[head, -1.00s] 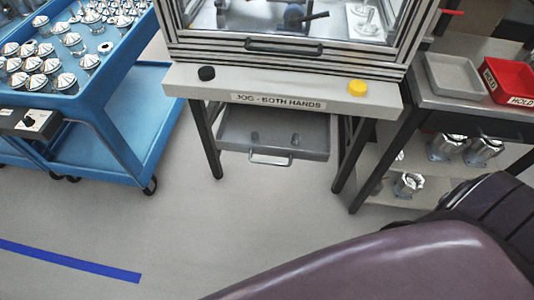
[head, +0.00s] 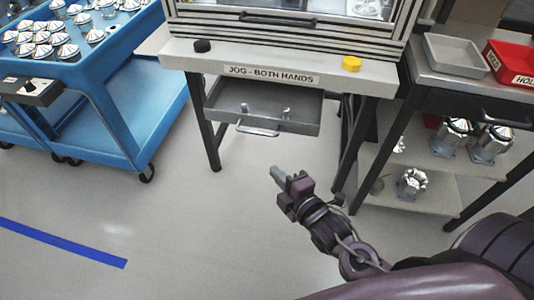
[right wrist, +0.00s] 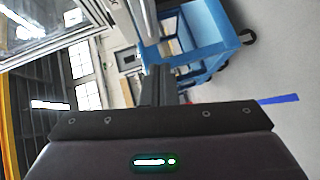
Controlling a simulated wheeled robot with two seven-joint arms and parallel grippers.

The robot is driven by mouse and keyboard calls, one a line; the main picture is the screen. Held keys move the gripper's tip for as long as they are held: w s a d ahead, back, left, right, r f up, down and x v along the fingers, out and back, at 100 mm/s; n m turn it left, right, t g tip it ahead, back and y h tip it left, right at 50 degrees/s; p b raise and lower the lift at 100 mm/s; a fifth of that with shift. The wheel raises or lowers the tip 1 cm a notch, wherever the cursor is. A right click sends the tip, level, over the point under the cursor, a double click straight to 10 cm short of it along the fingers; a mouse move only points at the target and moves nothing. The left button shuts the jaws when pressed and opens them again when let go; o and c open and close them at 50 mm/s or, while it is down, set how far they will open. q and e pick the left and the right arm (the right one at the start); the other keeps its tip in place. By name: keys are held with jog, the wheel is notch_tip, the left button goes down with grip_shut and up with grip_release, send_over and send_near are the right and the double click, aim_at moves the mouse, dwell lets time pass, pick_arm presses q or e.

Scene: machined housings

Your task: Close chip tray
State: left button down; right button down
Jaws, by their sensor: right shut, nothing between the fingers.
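The chip tray (head: 268,109) is a grey metal drawer under the machine's front ledge. It is pulled out and its inside shows, with a few small pieces in it. Its silver handle (head: 257,131) is on the front wall. My right gripper (head: 282,176) is in front of the tray and to the right of its handle, apart from it, with its fingers together and nothing held. The right wrist view shows my right gripper (right wrist: 155,85) too, with its dark fingers together. My left gripper is not in view.
The machine ledge (head: 280,68) has a black button (head: 202,46) and a yellow button (head: 351,64). A blue cart (head: 130,110) stands left. A bench (head: 462,88) with grey and red bins and shelved metal housings stands right. The floor before the tray is clear.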

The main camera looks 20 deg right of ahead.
jog(key=r, duration=0.1)
send_near(252, 133)
jog(key=w+a, duration=0.2)
jog(key=a, duration=0.1)
jog(key=w, duration=0.1)
jog(key=w+d, duration=0.1)
jog(key=w, duration=0.1)
jog(key=shift+d+f, duration=0.25)
jog(key=shift+f, duration=0.15)
jog(key=shift+w+d+f, duration=0.15)
jog(key=shift+w+d, duration=0.15)
jog(key=shift+w, duration=0.1)
